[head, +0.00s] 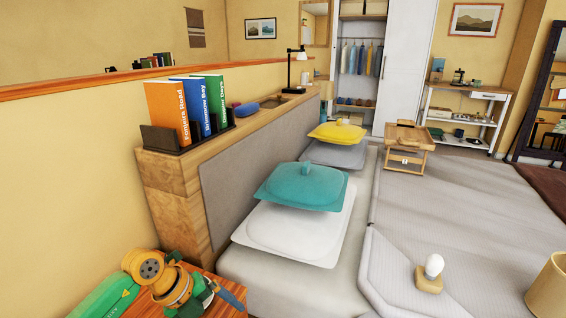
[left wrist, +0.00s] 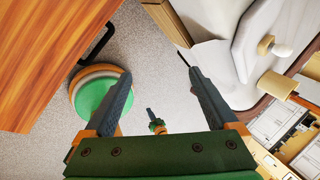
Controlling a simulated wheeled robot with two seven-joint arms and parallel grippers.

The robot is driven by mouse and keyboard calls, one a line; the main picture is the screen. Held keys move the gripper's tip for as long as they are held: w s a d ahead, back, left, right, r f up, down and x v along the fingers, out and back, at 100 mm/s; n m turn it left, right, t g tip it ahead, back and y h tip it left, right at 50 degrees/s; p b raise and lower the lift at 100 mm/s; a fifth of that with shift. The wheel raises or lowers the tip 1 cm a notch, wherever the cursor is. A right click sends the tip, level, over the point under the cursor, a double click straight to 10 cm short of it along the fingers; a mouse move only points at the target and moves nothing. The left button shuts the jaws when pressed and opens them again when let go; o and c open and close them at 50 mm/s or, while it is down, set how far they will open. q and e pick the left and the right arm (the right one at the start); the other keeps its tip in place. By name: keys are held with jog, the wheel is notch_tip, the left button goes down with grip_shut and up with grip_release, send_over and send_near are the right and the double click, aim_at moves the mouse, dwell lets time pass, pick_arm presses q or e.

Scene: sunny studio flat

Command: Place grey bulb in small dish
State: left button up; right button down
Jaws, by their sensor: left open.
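A pale round bulb (head: 434,266) stands upright on a small wooden block on the grey bed at the lower right of the head view. A pale bulb on a wooden piece (left wrist: 281,50) also shows at the upper right of the left wrist view. I cannot make out a small dish in either view. My left gripper (left wrist: 160,73) is open and empty, with bare floor between its fingers. In the head view my left arm is at the lower left, over a wooden bedside top, well apart from the bulb. A small green and orange part low in the wrist view may be my right gripper.
A tan cylinder (head: 548,290) stands right of the bulb. Pillows (head: 300,225) lie along the headboard, whose ledge holds upright books (head: 190,108). A wooden tray table (head: 408,147) stands on the far bed. The bed's middle is clear. A wooden top (left wrist: 50,60) is close beside my left gripper.

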pick_arm(q)
jog(key=s+d+r+t+h, duration=0.1)
jog(key=d+r+h, duration=0.25)
jog(key=d, duration=0.35)
jog(key=d+r+t+h, duration=0.1)
jog(key=d+r+h, duration=0.25)
jog(key=d, duration=0.25)
notch_tip(320, 180, up, 9)
jog(key=w+a+n+t+h, duration=0.1)
jog(key=w+n+t+h, duration=0.15)
jog(key=n+t, duration=0.7)
jog(key=w+a+f+n+t+y, duration=0.2)
jog(key=a+n+t+y, duration=0.4)
jog(key=a+n+y, duration=0.25)
jog(key=s+a+f+n+g+y, duration=0.5)
jog(key=a+f+n+y, duration=0.3)
jog(key=f, duration=0.3)
jog(key=s+f+g+p, duration=0.5)
jog(key=s+f, duration=0.9)
jog(key=s, duration=0.3)
jog(key=s+a+f+n+g+h+p, duration=0.1)
jog(key=s+f+g+p, duration=0.5)
jog(key=s+f, duration=0.8)
jog(key=s+g, duration=0.2)
jog(key=s, duration=0.1)
jog(key=shift+f+n+h+p, duration=0.3)
jog(key=shift+f, duration=0.05)
